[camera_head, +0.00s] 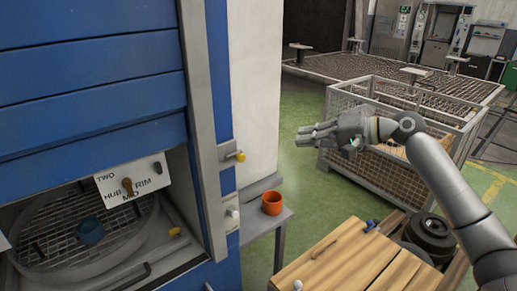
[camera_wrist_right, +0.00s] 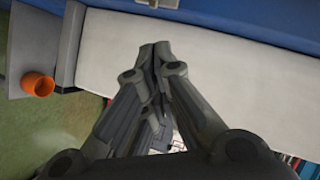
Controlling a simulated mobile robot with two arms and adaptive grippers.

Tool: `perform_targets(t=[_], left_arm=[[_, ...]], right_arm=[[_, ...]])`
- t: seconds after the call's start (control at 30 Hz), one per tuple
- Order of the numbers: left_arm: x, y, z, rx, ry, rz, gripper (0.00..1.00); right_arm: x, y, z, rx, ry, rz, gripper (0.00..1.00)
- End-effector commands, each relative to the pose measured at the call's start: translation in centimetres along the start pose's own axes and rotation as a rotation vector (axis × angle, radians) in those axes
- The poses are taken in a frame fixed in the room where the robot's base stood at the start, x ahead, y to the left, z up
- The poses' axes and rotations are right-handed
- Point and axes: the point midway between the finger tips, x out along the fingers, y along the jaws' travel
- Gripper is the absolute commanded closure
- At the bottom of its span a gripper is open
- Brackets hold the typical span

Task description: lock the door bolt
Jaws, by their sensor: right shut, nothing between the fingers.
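A grey upright frame (camera_head: 205,140) runs along the edge of the blue panelled cabinet (camera_head: 90,70). On it is a small bolt-like fitting with a yellow knob (camera_head: 240,156), set on a grey plate. Below it is a pale fitting (camera_head: 232,213); I cannot tell whether the bolt is slid in or out. My right gripper (camera_head: 303,136) is shut and empty, in the air to the right of the yellow knob and apart from it. In the right wrist view its closed fingers (camera_wrist_right: 155,52) point toward a pale panel. The knob is not seen there. My left gripper is not in view.
An orange cup (camera_head: 272,203) stands on a small grey shelf (camera_head: 262,222) below the fittings. A wooden table (camera_head: 345,262) is at the front right. A wire mesh crate (camera_head: 385,175) stands behind my right arm. Green floor is open between shelf and crate.

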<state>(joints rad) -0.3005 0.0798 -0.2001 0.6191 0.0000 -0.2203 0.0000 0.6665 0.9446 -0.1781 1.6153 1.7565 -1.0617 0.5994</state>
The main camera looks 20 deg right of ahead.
Motion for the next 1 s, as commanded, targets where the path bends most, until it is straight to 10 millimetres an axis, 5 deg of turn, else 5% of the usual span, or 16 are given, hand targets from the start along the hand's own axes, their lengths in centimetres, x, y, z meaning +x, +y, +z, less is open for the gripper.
perform_targets(t=[0.37,0.83,1.0], left_arm=[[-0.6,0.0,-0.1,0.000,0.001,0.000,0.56],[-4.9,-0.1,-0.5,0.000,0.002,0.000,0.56],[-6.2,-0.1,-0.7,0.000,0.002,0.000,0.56]], right_arm=[[0.9,-0.1,0.0,0.000,-0.003,-0.001,1.00],[10.1,-0.4,0.1,0.001,-0.005,0.000,1.00],[11.8,-0.2,1.8,-0.001,-0.005,0.003,1.00]])
